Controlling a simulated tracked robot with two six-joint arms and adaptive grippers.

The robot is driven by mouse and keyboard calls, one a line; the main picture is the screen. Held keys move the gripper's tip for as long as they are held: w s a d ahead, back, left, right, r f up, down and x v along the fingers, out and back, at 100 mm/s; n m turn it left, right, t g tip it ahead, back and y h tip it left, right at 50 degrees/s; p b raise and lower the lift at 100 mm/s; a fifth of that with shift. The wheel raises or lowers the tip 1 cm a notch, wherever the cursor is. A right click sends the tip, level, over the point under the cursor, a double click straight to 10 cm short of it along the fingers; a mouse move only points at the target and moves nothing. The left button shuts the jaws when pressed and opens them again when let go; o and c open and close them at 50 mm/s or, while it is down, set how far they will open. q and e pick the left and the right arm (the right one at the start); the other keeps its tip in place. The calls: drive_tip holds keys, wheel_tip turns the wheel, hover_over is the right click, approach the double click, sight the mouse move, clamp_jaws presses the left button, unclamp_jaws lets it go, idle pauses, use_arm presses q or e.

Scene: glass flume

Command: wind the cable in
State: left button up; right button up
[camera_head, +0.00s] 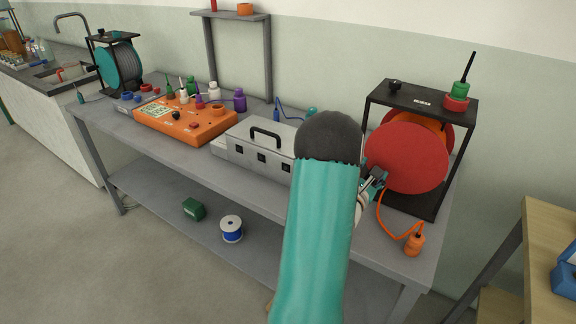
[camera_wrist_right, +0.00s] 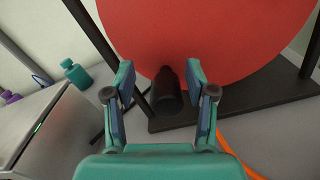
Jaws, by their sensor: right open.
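A red cable reel (camera_head: 408,157) stands in a black frame (camera_head: 433,102) at the right end of the grey bench. Its orange cable (camera_head: 387,223) hangs from the reel and runs to an orange plug (camera_head: 414,244) near the bench's front edge. My right gripper (camera_head: 376,180) is at the reel's front face, partly hidden by my arm. In the right wrist view my right gripper (camera_wrist_right: 160,98) is open, with a dark crank handle (camera_wrist_right: 166,92) on the red disc between its fingers. Whether they touch the handle I cannot tell. My left gripper is not in view.
A grey metal case (camera_head: 258,140) and an orange panel (camera_head: 184,122) stand left of my arm. A teal cable reel (camera_head: 120,66) is at the far left end. A wooden table (camera_head: 548,235) stands at the right.

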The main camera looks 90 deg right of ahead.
wheel_tip(320, 180, up, 8)
drive_tip(key=shift+s+r, duration=0.1)
drive_tip(key=shift+r, duration=0.1)
idle(0.3)
